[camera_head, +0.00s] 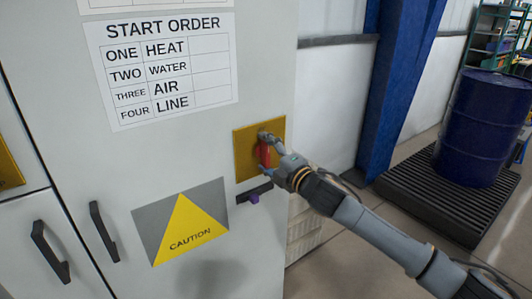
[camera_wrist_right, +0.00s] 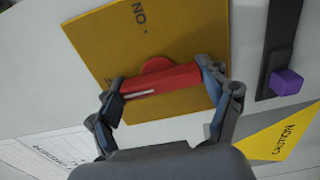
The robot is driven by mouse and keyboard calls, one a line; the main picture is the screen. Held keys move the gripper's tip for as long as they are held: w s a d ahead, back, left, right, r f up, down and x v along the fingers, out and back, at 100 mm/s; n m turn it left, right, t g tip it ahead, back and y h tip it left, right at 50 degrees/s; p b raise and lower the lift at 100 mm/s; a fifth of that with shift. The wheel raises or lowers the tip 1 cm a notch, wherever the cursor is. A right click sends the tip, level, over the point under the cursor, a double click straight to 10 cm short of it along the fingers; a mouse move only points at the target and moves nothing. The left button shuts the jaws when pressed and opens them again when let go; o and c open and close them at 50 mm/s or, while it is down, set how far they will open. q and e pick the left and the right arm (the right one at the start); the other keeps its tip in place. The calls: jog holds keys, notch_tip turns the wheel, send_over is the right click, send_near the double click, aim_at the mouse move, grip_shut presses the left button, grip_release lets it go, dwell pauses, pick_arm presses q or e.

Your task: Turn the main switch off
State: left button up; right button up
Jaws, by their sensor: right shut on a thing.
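The main switch is a red bar handle (camera_head: 264,153) on a yellow plate (camera_head: 244,146) on the grey cabinet. In the right wrist view the red handle (camera_wrist_right: 165,82) lies across the picture with a white mark near its left end. In the head view the handle stands roughly upright. My right gripper (camera_head: 266,151) is shut on the handle, one finger at each end, as the right wrist view (camera_wrist_right: 163,90) shows. My left gripper is not in view.
A dark slot with a purple knob (camera_head: 254,198) sits just below the plate. A CAUTION sign (camera_head: 153,235) and a START ORDER sheet (camera_head: 180,122) are on the cabinet. Black door handles (camera_head: 104,231) stand out at left. A blue drum (camera_head: 480,125) stands on a black pallet at right.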

jog(key=shift+f, duration=0.1)
jog(key=o, duration=1.1)
jog(key=v, duration=1.2)
